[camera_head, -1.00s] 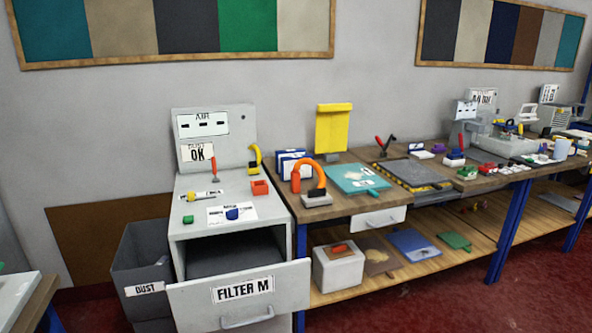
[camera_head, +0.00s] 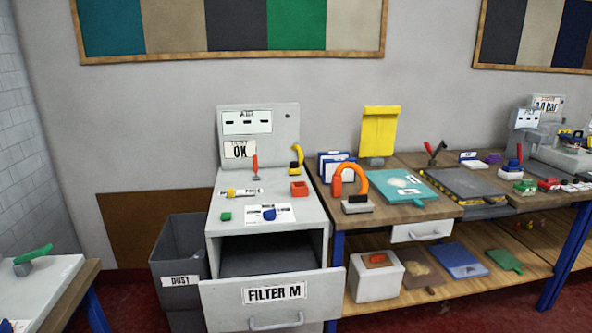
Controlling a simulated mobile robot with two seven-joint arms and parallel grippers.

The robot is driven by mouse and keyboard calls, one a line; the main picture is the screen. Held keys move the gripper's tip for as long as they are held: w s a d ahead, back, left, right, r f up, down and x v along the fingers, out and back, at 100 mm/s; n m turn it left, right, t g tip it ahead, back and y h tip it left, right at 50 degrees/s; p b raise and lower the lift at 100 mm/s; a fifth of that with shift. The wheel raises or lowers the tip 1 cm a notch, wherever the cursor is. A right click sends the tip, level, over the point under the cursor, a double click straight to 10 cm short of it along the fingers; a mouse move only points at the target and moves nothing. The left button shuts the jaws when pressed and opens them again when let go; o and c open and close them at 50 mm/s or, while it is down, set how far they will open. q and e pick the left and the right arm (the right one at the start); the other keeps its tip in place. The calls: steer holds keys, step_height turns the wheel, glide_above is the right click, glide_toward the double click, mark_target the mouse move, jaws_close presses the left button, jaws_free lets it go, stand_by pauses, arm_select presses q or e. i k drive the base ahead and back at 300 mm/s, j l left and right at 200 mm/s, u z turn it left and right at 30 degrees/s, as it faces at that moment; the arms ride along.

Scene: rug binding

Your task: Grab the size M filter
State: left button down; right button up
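A grey cabinet (camera_head: 314,212) stands in the middle of the head view. Its front drawer (camera_head: 318,303), labelled "FILTER M", is pulled open. A dark grey flat surface (camera_head: 268,256) shows inside the opening; I cannot tell whether it is a filter or the drawer's floor. The cabinet's top carries a white sheet with a blue piece (camera_head: 269,214), a green piece (camera_head: 225,216), a red box (camera_head: 299,188) and a red-handled tool (camera_head: 255,168). Neither of my grippers is in view.
A grey bin (camera_head: 178,243) labelled "DUST" stands against the cabinet's left side. A wooden workbench (camera_head: 408,212) with tools adjoins it on the right. Another table (camera_head: 80,284) is at the lower left. Red floor shows between that table and the bin.

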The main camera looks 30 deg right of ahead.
mark_target(329, 165)
steer(key=l+u, duration=0.3)
steer(key=l, duration=0.15)
steer(key=l+u, duration=0.25)
steer(key=l, duration=0.2)
steer(key=l+u, duration=0.3)
steer(key=l, duration=0.6)
steer(key=k+l, duration=0.1)
steer(key=l, duration=0.85)
steer(key=k+l+u, duration=0.1)
steer(key=l, duration=0.35)
steer(key=k+l, duration=0.15)
steer(key=l, duration=0.35)
